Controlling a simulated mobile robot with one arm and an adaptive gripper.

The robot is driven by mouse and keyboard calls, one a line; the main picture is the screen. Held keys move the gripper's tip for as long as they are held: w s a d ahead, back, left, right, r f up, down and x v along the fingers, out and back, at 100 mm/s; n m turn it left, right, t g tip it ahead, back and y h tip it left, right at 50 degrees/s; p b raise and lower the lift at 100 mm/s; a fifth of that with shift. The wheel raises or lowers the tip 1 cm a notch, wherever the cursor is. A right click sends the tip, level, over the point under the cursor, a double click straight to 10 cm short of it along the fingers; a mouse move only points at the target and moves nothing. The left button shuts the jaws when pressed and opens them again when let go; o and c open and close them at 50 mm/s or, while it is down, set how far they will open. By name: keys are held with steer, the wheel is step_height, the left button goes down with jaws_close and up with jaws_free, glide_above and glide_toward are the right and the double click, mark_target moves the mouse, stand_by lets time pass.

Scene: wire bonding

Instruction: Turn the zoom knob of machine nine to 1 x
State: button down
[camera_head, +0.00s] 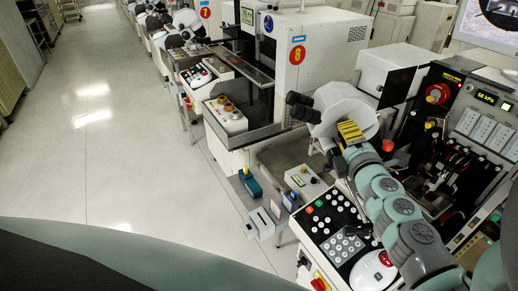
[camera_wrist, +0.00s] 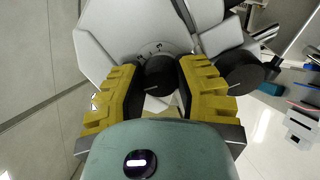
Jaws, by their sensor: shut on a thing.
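The zoom knob (camera_wrist: 160,74) is a black cylinder on the pale microscope housing (camera_wrist: 115,32), with small dial marks on the housing above it. A thin light line shows on the knob; I cannot read the zoom value. My gripper (camera_wrist: 156,84) has its yellow ribbed fingers on both sides of the knob and is shut on it. In the head view my gripper (camera_head: 350,132) reaches up to the white microscope housing (camera_head: 342,103), and the knob is hidden there. I see no number on this machine.
Black eyepieces (camera_head: 302,107) stick out at the housing's left; in the wrist view a black round part (camera_wrist: 240,74) sits close to the right finger. A button panel (camera_head: 340,232) lies below my arm. Machine eight (camera_head: 290,60) stands behind. The aisle floor (camera_head: 110,150) is clear.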

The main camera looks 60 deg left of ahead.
steer(key=shift+n+b, duration=0.5)
steer(key=shift+n, duration=0.6)
steer(key=c, duration=0.6)
jaws_free()
steer(key=shift+v, duration=6)
